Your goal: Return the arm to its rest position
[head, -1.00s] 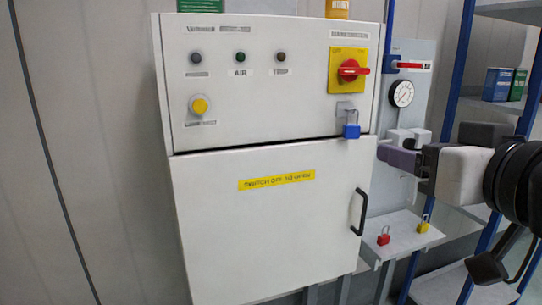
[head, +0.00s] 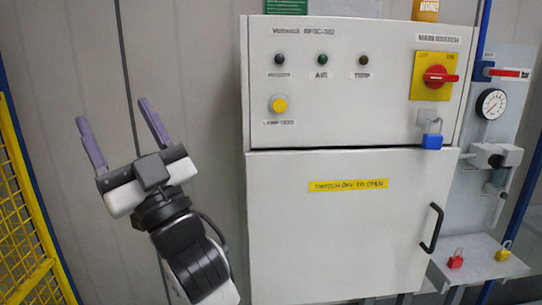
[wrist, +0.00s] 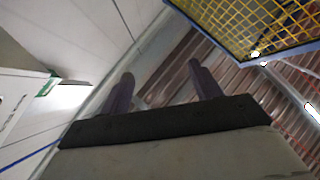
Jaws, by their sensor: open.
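My gripper (head: 118,128) is at the left in the head view, raised in front of the grey wall panels. Its two purple fingers point up and are spread apart with nothing between them. In the wrist view my gripper (wrist: 158,88) shows the same empty gap, with a corrugated ceiling beyond it. It stands apart from the white cabinet (head: 340,230) to its right.
The cabinet carries a red switch (head: 437,76), a blue padlock (head: 432,136) and a black door handle (head: 433,228). Red (head: 455,260) and yellow (head: 503,252) padlocks rest on a shelf at right. A yellow mesh fence (head: 25,210) stands at far left.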

